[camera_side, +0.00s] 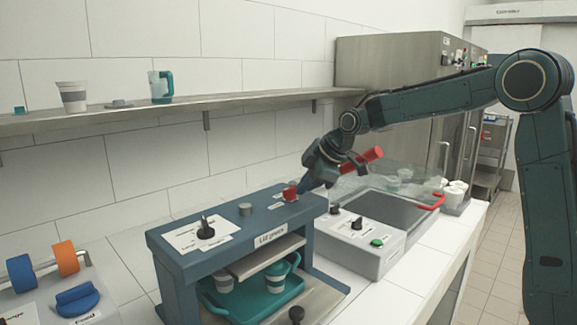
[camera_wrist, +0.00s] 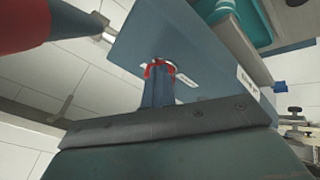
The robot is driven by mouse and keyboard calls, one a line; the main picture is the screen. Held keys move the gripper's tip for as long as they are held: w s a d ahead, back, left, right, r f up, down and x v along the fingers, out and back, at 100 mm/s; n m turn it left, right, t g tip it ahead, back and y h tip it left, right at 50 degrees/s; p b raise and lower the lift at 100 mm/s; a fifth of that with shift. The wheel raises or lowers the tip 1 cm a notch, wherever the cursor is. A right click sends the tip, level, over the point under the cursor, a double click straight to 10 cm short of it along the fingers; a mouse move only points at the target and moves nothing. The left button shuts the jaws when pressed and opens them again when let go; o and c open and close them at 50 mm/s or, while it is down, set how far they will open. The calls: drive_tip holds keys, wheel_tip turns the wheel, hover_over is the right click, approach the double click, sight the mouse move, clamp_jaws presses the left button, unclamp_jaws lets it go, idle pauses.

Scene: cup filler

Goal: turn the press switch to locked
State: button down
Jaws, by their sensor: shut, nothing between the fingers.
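The blue lid press (camera_side: 262,240) stands on the counter. A small red switch (camera_side: 289,192) sits at the right end of its top, on a small white label whose lettering I cannot read. My gripper (camera_side: 303,187) is shut and empty, pointing down close beside the red switch. In the wrist view the shut fingers (camera_wrist: 158,92) overlap the red switch (camera_wrist: 161,67) and hide most of it. I cannot tell whether they touch it, nor which way it is turned. A black knob (camera_side: 205,229) on a larger white label is at the left of the press top.
A grey metal knob (camera_side: 245,209) stands on the press top. A teal tray (camera_side: 258,302) with cups is inside the press. A grey control box (camera_side: 352,247) with a green button is close on the right. A wall shelf (camera_side: 190,104) runs behind.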

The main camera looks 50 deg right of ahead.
drive_tip(key=s, duration=0.3)
drive_tip(key=shift+s, duration=0.35)
drive_tip(key=s+d+r, duration=0.4)
drive_tip(key=s+r, duration=0.1)
drive_tip(key=r, duration=0.3)
drive_tip(key=shift+a, duration=0.15)
drive_tip(key=s+a+f+m, duration=0.3)
drive_tip(key=s, duration=0.5)
drive_tip(key=s+a+f+m+g, duration=0.1)
drive_tip(key=s+a+f+m, duration=0.2)
drive_tip(key=s, duration=0.5)
drive_tip(key=s+a+f+m+h, duration=0.1)
drive_tip(key=s+a+f+m, duration=0.2)
drive_tip(key=s, duration=0.6)
drive_tip(key=shift+a+m+g, duration=0.3)
drive_tip(key=shift+a+m, duration=0.5)
drive_tip(key=shift+m, duration=0.1)
